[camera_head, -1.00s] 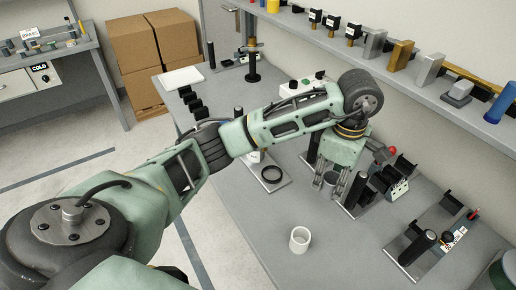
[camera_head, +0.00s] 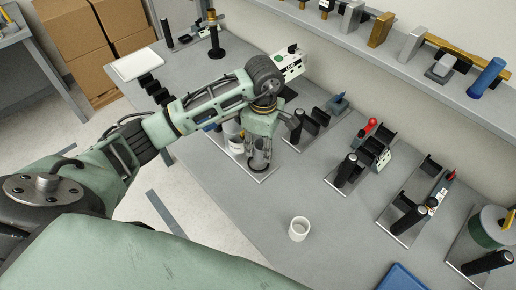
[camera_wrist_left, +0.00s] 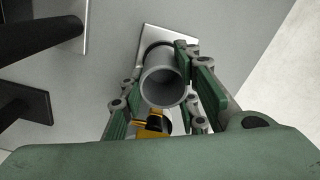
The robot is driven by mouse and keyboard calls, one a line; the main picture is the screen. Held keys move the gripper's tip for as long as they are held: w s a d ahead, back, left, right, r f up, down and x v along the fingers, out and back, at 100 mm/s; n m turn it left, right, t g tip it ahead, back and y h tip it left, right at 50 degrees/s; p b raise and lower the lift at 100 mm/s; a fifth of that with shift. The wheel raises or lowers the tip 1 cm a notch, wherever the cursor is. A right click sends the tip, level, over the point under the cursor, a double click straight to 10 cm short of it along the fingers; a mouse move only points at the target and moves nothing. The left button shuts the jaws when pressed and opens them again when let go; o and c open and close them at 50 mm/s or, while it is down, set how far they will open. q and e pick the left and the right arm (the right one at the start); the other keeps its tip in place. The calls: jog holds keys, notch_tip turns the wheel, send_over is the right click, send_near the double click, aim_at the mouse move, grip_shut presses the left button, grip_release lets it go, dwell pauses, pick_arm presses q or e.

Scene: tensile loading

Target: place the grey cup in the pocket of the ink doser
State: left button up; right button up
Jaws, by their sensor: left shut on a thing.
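My left gripper (camera_head: 261,157) points down with its fingers shut on the grey cup (camera_wrist_left: 163,85), a hollow cylinder whose open mouth faces the wrist camera. In the head view, the cup shows only partly between the fingers. It is over the front of the ink doser's base plate (camera_head: 268,177), where a dark ring, the pocket, is mostly hidden. The plate also shows behind the cup in the left wrist view (camera_wrist_left: 184,38). I cannot tell whether the cup's bottom is inside the ring or just above it. A white container (camera_head: 233,140) stands beside the gripper on the doser. My right gripper is not visible.
A white cup (camera_head: 299,229) stands alone on the grey table. Stations with black posts and holders (camera_head: 362,160) line the right side, and one has a red knob (camera_head: 371,125). A blue tray (camera_head: 403,278) lies at the front edge. The table around the white cup is clear.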

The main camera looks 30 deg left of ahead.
aim_at(259, 155)
pick_arm(q)
jog(key=shift+s+a+f, duration=0.1)
jog(key=shift+a+f, duration=0.1)
jog(key=shift+a, duration=0.25)
jog(key=shift+f, duration=0.2)
notch_tip(259, 155, down, 3)
jog(key=shift+f+p, duration=0.1)
jog(key=shift+p, duration=0.9)
jog(key=shift+f, duration=0.3)
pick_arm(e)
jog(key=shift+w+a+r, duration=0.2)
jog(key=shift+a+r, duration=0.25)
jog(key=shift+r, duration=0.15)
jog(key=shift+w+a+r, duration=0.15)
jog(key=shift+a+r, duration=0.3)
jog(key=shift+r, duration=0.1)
pick_arm(q)
jog(key=shift+f, duration=0.1)
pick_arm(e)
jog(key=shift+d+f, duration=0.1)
pick_arm(q)
jog(key=shift+f, duration=0.15)
jog(key=o, duration=1)
jog(key=shift+o, duration=0.2)
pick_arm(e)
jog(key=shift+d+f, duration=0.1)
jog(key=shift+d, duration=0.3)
